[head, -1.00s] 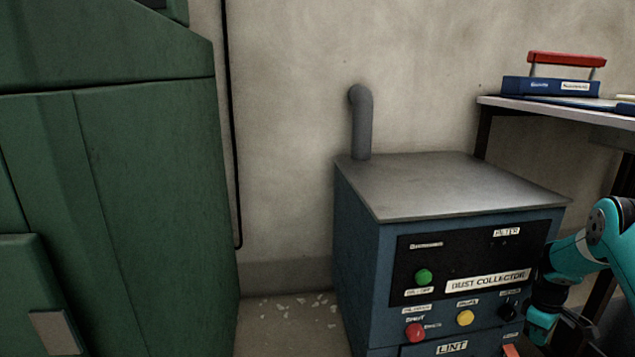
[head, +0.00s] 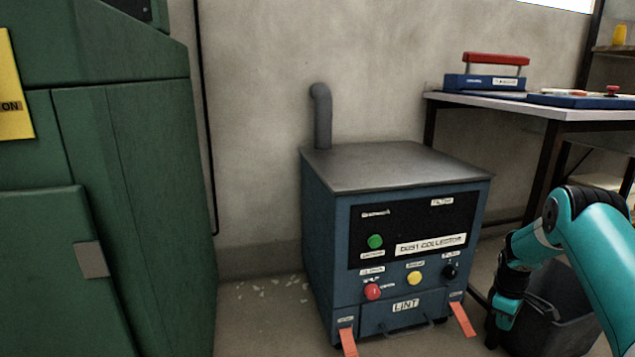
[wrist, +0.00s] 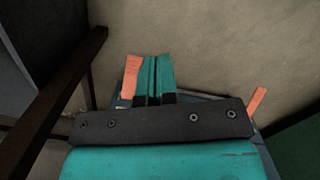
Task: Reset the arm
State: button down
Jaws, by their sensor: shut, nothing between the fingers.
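My gripper (wrist: 152,72) shows in the wrist view as two teal fingers side by side, shut and with nothing between them. In the head view my teal arm reaches in from the right edge and bends down beside the dust collector (head: 415,300). The fingers are not clear in that view. The dust collector is a blue cabinet with a grey top, a grey pipe and red, green and yellow buttons. An orange strip (wrist: 131,78) lies just left of my fingers in the wrist view, and another is farther right.
A green machine (head: 150,220) fills the left. A workbench (head: 560,113) with a blue, red-handled case (head: 490,82) stands at the back right. A dark bin (head: 560,325) is behind my arm. Light scraps (head: 270,290) litter the floor by the wall.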

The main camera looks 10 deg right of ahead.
jog(key=w+a+r+t+y+p, duration=0.1)
jog(key=w+a+r+p, duration=0.2)
jog(key=a+r, duration=1.3)
jog(key=s+a+r+y+p, duration=0.1)
jog(key=s+a+r, duration=0.2)
jog(key=a+r, duration=0.3)
jog(key=s+a+r+p, duration=0.1)
jog(key=s+a+r, duration=0.3)
jog(key=r, duration=0.5)
jog(key=s+a+r+y+p, duration=0.2)
jog(key=s+a+r+p, duration=0.1)
jog(key=s+a+r, duration=0.75)
jog(key=s+a+r+p, duration=0.1)
jog(key=s+a+r, duration=0.15)
jog(key=s, duration=0.55)
jog(key=s+a+r+p, duration=0.1)
jog(key=s+a, duration=0.3)
jog(key=s, duration=0.4)
notch_tip(320, 180, up, 38)
jog(key=p, duration=3.7)
jog(key=shift+f+n+y+p, duration=0.15)
jog(key=shift+n+y+p, duration=0.15)
jog(key=shift+y+p, duration=0.1)
jog(key=shift+w, duration=0.15)
